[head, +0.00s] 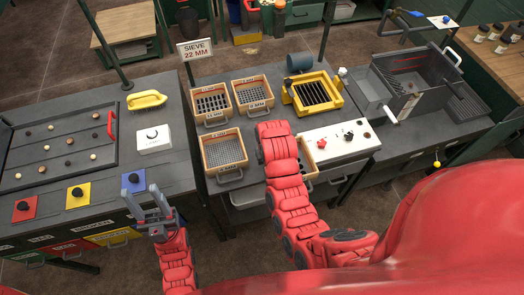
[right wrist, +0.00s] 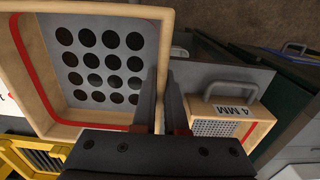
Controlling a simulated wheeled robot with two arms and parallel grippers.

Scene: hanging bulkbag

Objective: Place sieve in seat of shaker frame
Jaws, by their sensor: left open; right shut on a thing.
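A wooden-framed sieve (right wrist: 101,50) with large round holes fills the upper left of the right wrist view. My right gripper (right wrist: 163,105) is shut on its side wall. In the head view my right arm hides this gripper; a strip of wooden frame (head: 309,166) shows beside the arm, probably the same sieve. The yellow shaker frame (head: 318,110), with dark bars inside, stands beyond my right arm. Its yellow edge also shows at lower left in the right wrist view (right wrist: 14,158). My left gripper (head: 152,208) is open and empty at the front of the left table.
Three other sieves (head: 245,150) sit left of the right arm. One marked 4 MM (right wrist: 258,122) is close to the held sieve. A sign (head: 195,48) reads SIEVE 22 MM. A white control panel (head: 335,132) lies in front of the shaker frame; a grey box machine (head: 408,100) stands right.

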